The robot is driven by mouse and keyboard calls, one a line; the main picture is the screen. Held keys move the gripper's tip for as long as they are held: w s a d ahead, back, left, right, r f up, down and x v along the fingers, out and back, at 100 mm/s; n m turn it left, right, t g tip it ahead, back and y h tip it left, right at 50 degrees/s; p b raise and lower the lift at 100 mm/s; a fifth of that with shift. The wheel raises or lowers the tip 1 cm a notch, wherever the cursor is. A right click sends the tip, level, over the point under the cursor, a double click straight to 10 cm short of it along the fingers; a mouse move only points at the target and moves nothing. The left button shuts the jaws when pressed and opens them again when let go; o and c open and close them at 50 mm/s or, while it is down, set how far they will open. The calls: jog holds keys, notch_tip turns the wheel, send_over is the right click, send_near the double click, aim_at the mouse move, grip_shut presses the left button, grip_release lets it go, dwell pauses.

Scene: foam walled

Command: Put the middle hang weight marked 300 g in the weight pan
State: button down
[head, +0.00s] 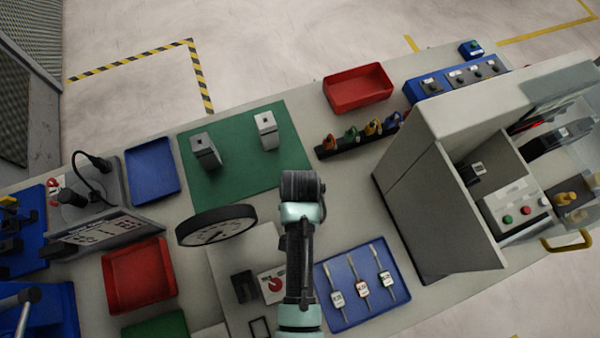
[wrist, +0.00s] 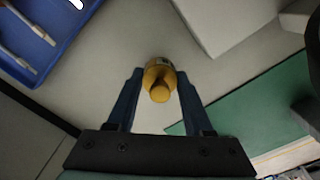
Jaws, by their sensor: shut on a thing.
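In the wrist view, my gripper (wrist: 158,74) is shut on a brass weight (wrist: 160,92) with a round knob. A small dark mark shows on the weight, too small to read. The weight is over the pale bench top, and I cannot tell its height. In the head view, my arm hides the gripper and the held weight. Other brass-coloured pieces (head: 567,198) sit in a dark holder at the far right. I cannot make out the weight pan with certainty in either view.
A blue tray (head: 334,316) with three tagged tools lies right of my arm; its corner shows in the wrist view (wrist: 50,52). A green mat (head: 230,180) carries two grey blocks. A round dial (head: 215,226) stands left. A large grey cabinet (head: 430,200) stands right.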

jog(key=shift+f, duration=0.5)
jog(key=shift+f, duration=0.25)
jog(key=shift+c, duration=1.5)
grip_release()
jog(key=shift+r, duration=0.1)
